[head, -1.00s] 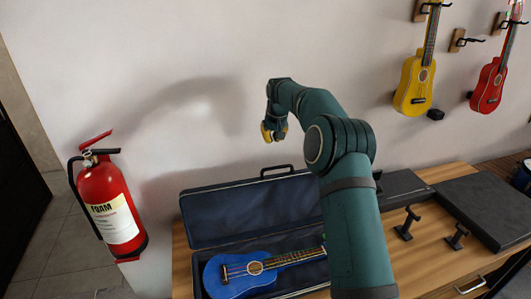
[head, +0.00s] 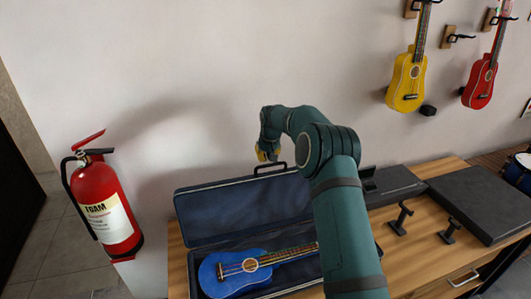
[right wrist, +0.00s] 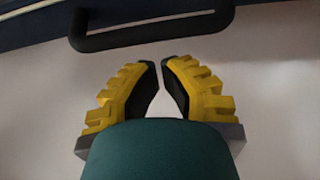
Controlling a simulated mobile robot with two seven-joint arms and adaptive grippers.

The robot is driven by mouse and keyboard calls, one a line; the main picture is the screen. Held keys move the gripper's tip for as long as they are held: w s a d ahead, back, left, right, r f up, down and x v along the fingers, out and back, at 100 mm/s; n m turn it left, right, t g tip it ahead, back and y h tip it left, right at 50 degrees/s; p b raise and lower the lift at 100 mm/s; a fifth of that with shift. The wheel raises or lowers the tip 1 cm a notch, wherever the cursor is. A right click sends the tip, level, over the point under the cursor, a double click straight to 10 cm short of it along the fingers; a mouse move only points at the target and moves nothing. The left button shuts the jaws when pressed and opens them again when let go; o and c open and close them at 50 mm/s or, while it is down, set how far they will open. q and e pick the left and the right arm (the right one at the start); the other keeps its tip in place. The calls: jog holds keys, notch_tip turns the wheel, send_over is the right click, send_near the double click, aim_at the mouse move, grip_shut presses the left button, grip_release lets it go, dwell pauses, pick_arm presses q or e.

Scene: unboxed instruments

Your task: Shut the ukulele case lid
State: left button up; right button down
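The open ukulele case (head: 285,278) lies on the wooden bench, dark blue inside. Its lid (head: 240,212) stands raised toward the wall, with a black handle (head: 284,168) on its top edge. A blue ukulele (head: 237,270) lies in the case. My right gripper (head: 268,157), with yellow fingers, is beside the lid's top edge, close to the handle in the picture. In the right wrist view the fingertips (right wrist: 159,62) are almost together with nothing between them. The handle (right wrist: 150,32) lies just beyond them, apart from them. My left gripper is out of view.
Black stands (head: 400,220) and a dark closed case (head: 480,203) are on the bench to the right. A red fire extinguisher (head: 103,208) is at the left. A yellow ukulele (head: 407,80) and a red ukulele (head: 481,80) hang on the wall.

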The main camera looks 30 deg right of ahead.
jog(key=shift+s+a, duration=0.15)
jog(key=shift+s, duration=0.6)
